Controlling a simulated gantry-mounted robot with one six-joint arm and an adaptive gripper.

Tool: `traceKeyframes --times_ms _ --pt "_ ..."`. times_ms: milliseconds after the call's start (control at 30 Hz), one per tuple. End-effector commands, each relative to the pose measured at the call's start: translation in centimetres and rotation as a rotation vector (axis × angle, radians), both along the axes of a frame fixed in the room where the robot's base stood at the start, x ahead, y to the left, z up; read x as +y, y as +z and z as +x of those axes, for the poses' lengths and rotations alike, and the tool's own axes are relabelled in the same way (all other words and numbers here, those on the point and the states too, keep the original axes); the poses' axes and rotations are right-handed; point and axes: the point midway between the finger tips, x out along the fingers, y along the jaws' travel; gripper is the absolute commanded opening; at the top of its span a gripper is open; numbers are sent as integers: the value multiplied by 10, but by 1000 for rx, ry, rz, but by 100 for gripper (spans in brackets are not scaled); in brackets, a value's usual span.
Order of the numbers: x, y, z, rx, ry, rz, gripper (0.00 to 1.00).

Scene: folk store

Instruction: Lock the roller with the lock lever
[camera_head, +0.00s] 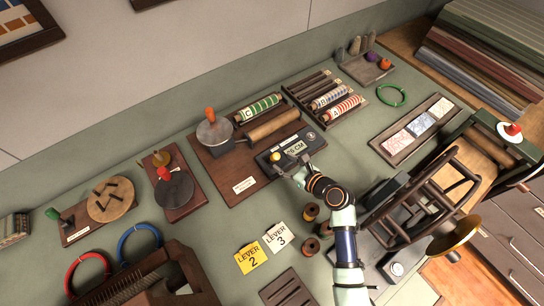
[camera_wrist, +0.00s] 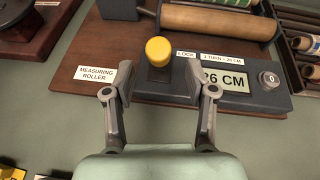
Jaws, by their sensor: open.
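The measuring roller unit sits on a brown wooden board (camera_head: 222,175) labelled "MEASURING ROLLER". Its wooden roller (camera_head: 272,126) lies behind a dark console, and an orange-topped crank (camera_head: 211,121) stands at the left. The console display (camera_wrist: 224,79) reads "26 CM". The lock lever, with a yellow round knob (camera_wrist: 158,51), stands on the console just left of the "LOCK" label; the knob also shows in the head view (camera_head: 275,156). My gripper (camera_wrist: 160,80) is open and empty, its fingers apart on either side of the lever and nearer the camera. I cannot tell whether they touch anything.
A rack of striped fabric rolls (camera_head: 333,103) stands right of the roller. Yellow and white lever cards (camera_head: 250,257) and thread spools (camera_head: 310,212) lie in front. Another crank device (camera_head: 174,189) stands to the left. A dark frame machine (camera_head: 425,200) stands right of my arm.

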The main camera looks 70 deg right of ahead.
Motion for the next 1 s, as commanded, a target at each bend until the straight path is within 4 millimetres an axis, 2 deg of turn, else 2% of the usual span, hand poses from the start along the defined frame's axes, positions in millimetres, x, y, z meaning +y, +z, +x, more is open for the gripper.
traceKeyframes --times_ms 100,300,633,933,967,1000 --pt "-9 -12 21 1 5 -2 56" --pt "-20 -22 45 1 3 -3 56" --pt "-22 -22 50 3 4 -3 54" --pt "-22 -22 50 3 4 -3 4" --pt "-22 -22 50 3 4 -3 0" --pt "-22 -22 50 3 4 -3 0"
